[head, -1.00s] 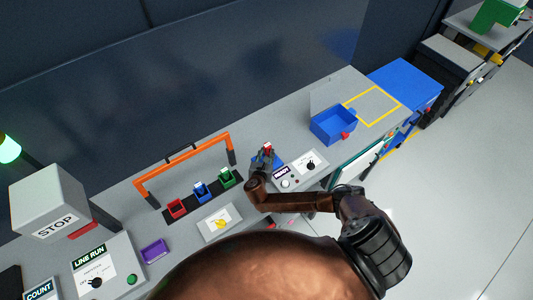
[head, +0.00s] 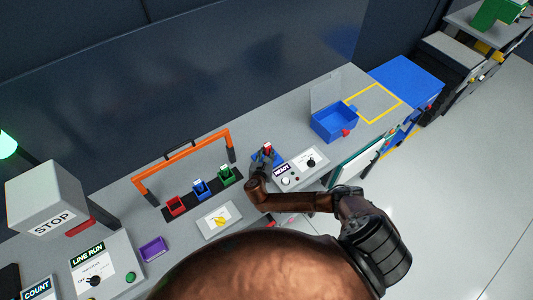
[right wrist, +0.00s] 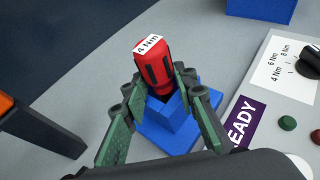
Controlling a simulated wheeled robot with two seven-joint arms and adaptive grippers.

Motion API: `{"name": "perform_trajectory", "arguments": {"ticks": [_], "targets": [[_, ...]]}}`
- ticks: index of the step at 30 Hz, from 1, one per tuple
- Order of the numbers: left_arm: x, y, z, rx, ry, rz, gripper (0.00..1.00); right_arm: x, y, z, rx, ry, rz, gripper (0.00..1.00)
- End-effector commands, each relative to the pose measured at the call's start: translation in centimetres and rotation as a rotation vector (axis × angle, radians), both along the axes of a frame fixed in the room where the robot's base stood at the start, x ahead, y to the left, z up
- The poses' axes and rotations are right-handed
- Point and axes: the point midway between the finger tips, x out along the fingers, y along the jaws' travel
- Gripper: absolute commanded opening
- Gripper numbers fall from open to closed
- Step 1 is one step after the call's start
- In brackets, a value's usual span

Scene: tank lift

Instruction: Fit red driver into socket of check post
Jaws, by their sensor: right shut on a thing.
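The red driver (right wrist: 155,65), marked 4 Nm, stands roughly upright between the fingers of my right gripper (right wrist: 162,88) in the right wrist view. My right gripper is shut on it, and the driver also shows small in the head view (head: 267,149). The blue check post (right wrist: 172,128) is directly under the driver, with a square block on a wider base. The driver's lower end meets the top of this block; how deep it sits in the socket is hidden. In the head view my right gripper (head: 264,159) covers most of the post. My left gripper is out of view.
A grey READY panel with a dial (head: 310,162) stands right of the post. An orange-framed rack (head: 183,164) with red, blue and green holders stands left. A blue open bin (head: 335,123) is farther right. A purple tray (head: 153,249) lies at lower left.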

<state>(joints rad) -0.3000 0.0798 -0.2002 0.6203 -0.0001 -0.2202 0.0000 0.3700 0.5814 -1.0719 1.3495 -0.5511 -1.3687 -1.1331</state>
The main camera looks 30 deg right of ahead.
Motion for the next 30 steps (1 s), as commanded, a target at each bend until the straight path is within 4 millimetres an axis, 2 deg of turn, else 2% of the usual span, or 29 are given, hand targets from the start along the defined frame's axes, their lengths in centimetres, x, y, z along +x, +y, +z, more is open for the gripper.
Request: {"name": "perform_trajectory", "arguments": {"ticks": [2, 3, 12, 23, 30], "targets": [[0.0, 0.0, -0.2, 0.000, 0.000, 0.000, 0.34, 0.0, 0.0, -0.2, -0.001, -0.001, 0.000, 0.00], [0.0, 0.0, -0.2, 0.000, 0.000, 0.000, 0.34, 0.0, 0.0, -0.3, -0.001, -0.001, 0.000, 0.27], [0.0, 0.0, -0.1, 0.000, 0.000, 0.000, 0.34, 0.0, 0.0, -0.3, 0.001, 0.002, 0.000, 0.46], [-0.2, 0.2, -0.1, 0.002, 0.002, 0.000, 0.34, -0.5, 0.4, -0.4, 0.003, 0.006, 0.002, 0.46], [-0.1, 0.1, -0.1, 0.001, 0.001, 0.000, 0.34, -3.2, 2.8, 1.2, 0.005, 0.004, 0.003, 0.46]]}}
